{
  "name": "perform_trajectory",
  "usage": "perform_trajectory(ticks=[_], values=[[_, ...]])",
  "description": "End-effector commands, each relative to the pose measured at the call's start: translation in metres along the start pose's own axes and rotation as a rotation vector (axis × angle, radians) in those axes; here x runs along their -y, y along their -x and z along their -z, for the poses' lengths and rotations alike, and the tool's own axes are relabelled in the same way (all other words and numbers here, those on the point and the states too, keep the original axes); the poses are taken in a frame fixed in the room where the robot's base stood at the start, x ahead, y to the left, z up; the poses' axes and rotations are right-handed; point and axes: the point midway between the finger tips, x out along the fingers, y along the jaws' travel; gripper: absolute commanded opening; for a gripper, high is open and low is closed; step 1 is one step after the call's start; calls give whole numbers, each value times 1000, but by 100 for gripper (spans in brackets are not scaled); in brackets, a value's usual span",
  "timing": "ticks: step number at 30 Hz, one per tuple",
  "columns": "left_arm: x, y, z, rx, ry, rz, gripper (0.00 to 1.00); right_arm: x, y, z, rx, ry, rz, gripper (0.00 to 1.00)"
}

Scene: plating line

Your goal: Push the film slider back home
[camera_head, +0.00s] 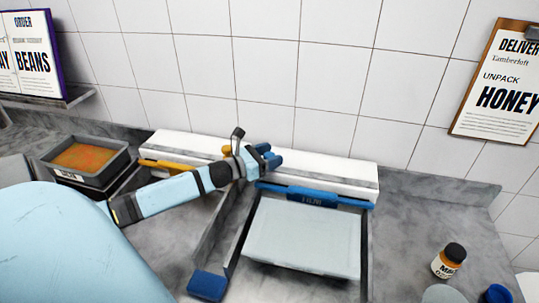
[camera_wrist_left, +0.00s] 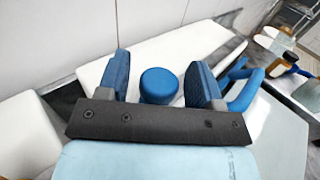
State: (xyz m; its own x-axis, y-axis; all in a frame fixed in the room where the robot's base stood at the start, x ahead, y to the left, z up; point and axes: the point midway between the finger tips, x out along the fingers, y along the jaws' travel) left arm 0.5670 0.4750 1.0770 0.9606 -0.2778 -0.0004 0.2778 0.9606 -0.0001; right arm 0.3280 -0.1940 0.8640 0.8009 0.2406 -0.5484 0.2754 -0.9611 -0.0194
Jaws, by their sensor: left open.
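A long white dispenser (camera_head: 330,176) stands along the back wall. A blue bar labelled FILM (camera_head: 312,196) runs along its front right, above a pale sheet (camera_head: 300,240) in a dark frame. My left gripper (camera_head: 264,158) is over the dispenser, just left of and behind the blue bar. In the left wrist view my left gripper (camera_wrist_left: 158,80) is open, with a round blue knob (camera_wrist_left: 158,86) between its blue fingers and gaps on both sides. The knob looks like the film slider; in the head view the gripper hides it. My right gripper is not in view.
A dark tray with orange food (camera_head: 88,156) stands at the left. An orange piece (camera_head: 168,165) lies along the dispenser's left front. A small jar with a black lid (camera_head: 448,261) stands at the right. The grey counter right of the frame is mostly clear.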

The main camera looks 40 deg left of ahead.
Motion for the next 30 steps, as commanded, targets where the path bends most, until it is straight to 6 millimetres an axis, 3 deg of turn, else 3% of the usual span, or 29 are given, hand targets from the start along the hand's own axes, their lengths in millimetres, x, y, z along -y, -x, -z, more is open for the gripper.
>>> perform_trajectory(ticks=[2,10,14,24,30], values=[[0,0,0,0,0,0,60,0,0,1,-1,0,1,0],[0,0,0,0,0,0,0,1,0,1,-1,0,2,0],[3,-3,0,1,0,1,0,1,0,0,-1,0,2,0],[56,-56,0,3,1,2,0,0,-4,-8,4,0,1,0],[68,-68,0,0,0,0,0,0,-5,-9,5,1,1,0]])
